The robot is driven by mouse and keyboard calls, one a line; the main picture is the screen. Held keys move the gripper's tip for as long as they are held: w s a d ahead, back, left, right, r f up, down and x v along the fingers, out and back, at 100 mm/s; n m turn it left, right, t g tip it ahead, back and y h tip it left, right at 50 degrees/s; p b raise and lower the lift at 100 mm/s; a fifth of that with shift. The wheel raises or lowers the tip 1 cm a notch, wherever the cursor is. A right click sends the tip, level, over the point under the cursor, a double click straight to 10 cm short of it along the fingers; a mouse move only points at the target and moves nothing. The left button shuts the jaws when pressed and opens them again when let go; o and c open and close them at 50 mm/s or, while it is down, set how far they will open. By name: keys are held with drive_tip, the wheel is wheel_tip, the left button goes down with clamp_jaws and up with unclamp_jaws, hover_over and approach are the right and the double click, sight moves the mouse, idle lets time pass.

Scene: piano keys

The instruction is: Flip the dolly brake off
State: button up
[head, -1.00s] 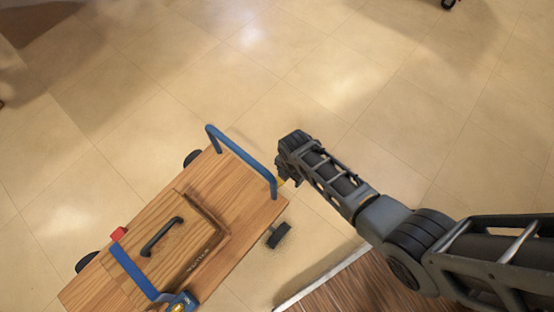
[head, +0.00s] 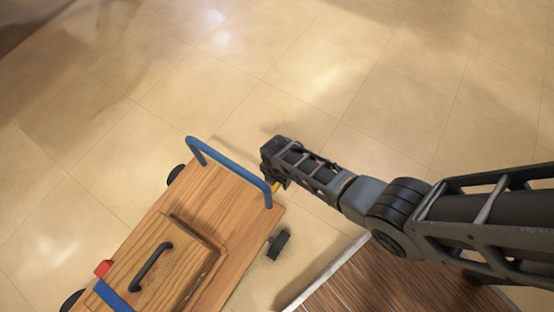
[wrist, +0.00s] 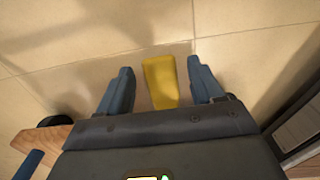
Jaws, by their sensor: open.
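The wooden dolly (head: 232,196) with a blue bar handle (head: 228,170) stands on the tiled floor at the lower left of the head view. My gripper (wrist: 159,70) is open, with a gap visible on both sides of the lever. In the head view my gripper (head: 275,180) hangs just beyond the dolly's corner, and its fingertips are mostly hidden by my wrist.
A wooden box or panel with a black handle (head: 150,266) sits on the dolly, with a red piece (head: 103,268) beside it. A black wheel (head: 278,243) sticks out at the right. The tiles beyond are clear.

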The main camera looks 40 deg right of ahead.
clamp_jaws()
idle(0.7)
